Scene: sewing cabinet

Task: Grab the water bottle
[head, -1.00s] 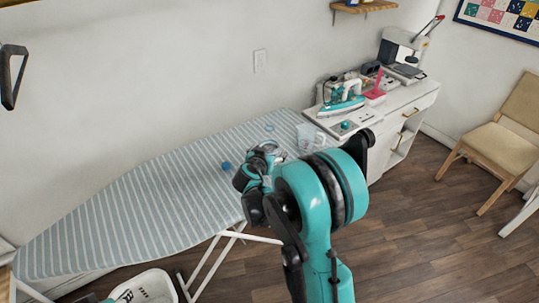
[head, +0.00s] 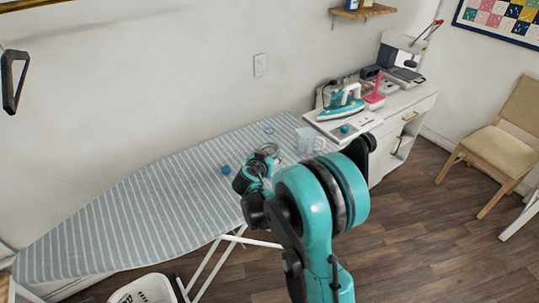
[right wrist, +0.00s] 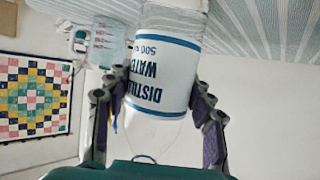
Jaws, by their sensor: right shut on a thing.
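A clear water bottle (right wrist: 165,75) with a white and blue label reading "DISTILLED WATER" fills the middle of the right wrist view, shown upside down there. My right gripper (right wrist: 156,108) is shut on it, with one finger at each side of the bottle. In the head view my right gripper (head: 254,172) is over the right part of the ironing board, mostly hidden by its own wrist and arm. The bottle is hard to make out there. My left gripper is not in view.
A teal iron (head: 342,104) stands on the white cabinet (head: 392,128). A white basket (head: 145,289) is below the board.

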